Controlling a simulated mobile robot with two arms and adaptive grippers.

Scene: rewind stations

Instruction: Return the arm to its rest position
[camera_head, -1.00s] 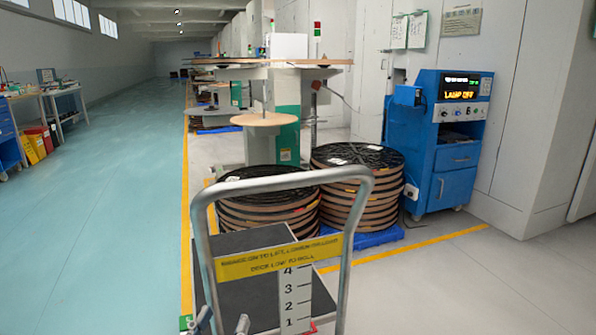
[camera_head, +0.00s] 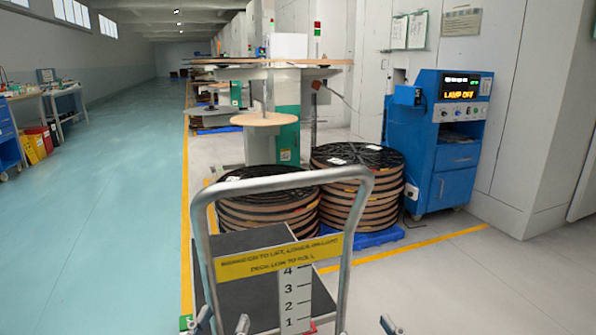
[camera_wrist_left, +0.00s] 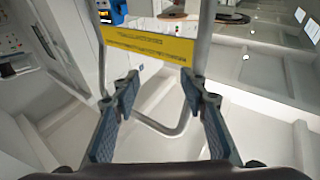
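My left gripper (camera_head: 224,322) shows only its fingertips at the bottom edge of the head view, in front of the cart's lower left side. In the left wrist view my left gripper (camera_wrist_left: 160,88) is open, its two dark fingers wide apart with nothing gripped. The cart's grey tube handle (camera_wrist_left: 172,131) and yellow sign show beyond the fingers. My right gripper (camera_head: 391,325) shows only a small tip at the bottom edge, right of the cart handle. Whether it is open or shut is hidden.
A cart with a grey handle (camera_head: 285,182) and yellow sign (camera_head: 277,258) stands directly ahead. Stacked reels (camera_head: 357,190) stand behind it, and a blue cabinet (camera_head: 450,150) with a "LAMP OFF" display is at right. The teal aisle (camera_head: 105,220) at left is clear.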

